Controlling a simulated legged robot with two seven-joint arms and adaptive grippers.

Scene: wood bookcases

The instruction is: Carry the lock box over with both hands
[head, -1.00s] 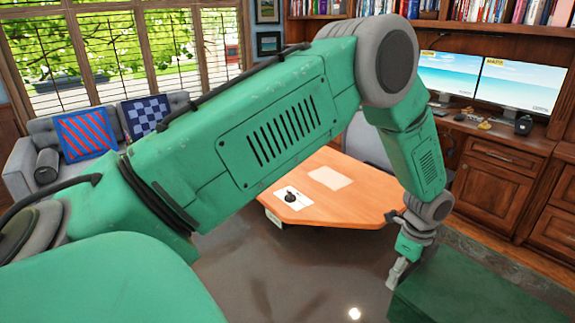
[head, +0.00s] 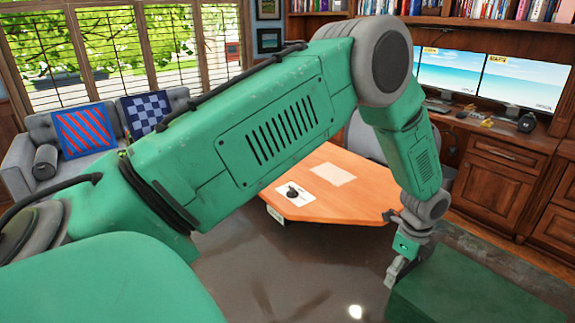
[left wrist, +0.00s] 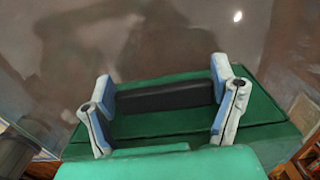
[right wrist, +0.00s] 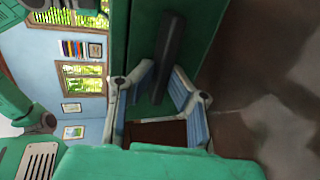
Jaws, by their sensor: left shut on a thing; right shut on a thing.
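The lock box is a dark green box (head: 470,292) at the lower right of the head view, cut off by the frame edge. My left gripper (head: 396,274) is at its left end. In the left wrist view, the fingers of my left gripper (left wrist: 165,90) are spread either side of a dark bar-like handle (left wrist: 165,97) on the box and shut on it. In the right wrist view, my right gripper (right wrist: 160,88) is shut on another dark handle (right wrist: 169,55) on the green box (right wrist: 147,40). The head view does not show my right gripper.
A wooden desk (head: 350,205) with papers stands ahead, with a grey chair (head: 365,135) behind it. Wooden cabinets (head: 495,180) with two monitors (head: 520,82) line the right. A grey sofa (head: 25,155) is at the left. The shiny floor (head: 300,290) before the desk looks clear.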

